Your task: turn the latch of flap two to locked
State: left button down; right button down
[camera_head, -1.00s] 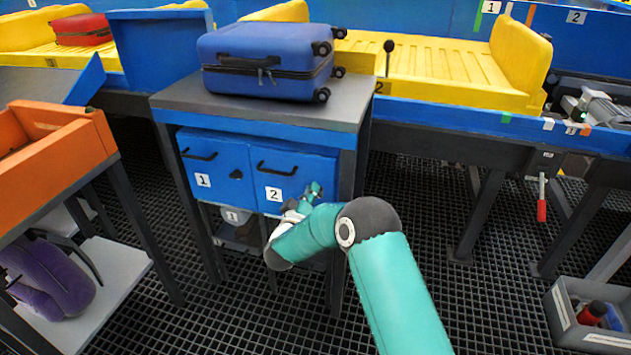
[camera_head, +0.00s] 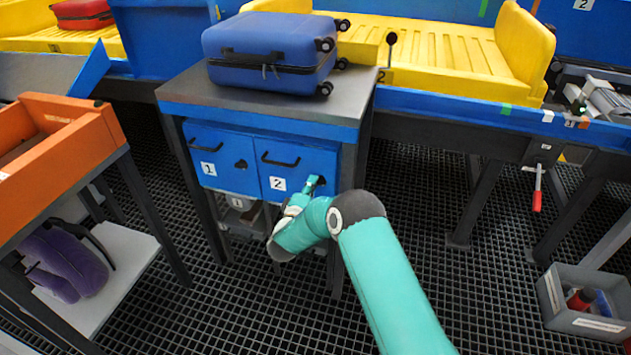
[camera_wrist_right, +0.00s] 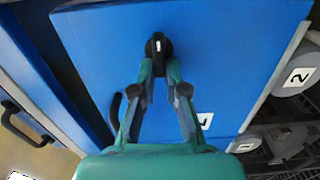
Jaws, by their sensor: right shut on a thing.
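Flap two (camera_head: 299,163) is a blue panel with a black handle (camera_head: 281,160) and a white label 2 (camera_head: 278,184). It is closed under the grey-topped table. My right gripper (camera_head: 316,182) is at the flap's right part, shut on its black latch (camera_head: 321,180). In the right wrist view the latch (camera_wrist_right: 158,47) is a dark knob with a white mark, held between the fingertips of the right gripper (camera_wrist_right: 159,72). The fingers partly hide the latch and a label below it. I cannot tell from these views whether it is locked. My left gripper is out of view.
Flap one (camera_head: 222,155), with its own black latch (camera_head: 241,164), is closed beside flap two. A blue suitcase (camera_head: 265,55) lies on the table (camera_head: 185,92). An orange tray (camera_head: 95,135) stands left. A grey bin (camera_head: 550,300) is at the lower right.

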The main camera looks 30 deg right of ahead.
jog(key=shift+w+a+f+n, duration=0.1)
jog(key=shift+a+f+n, duration=0.05)
jog(key=shift+a+n, duration=0.2)
jog(key=c, duration=1.2)
grip_release()
jog(key=shift+d, duration=0.2)
jog(key=shift+a, duration=0.1)
jog(key=v, duration=1.2)
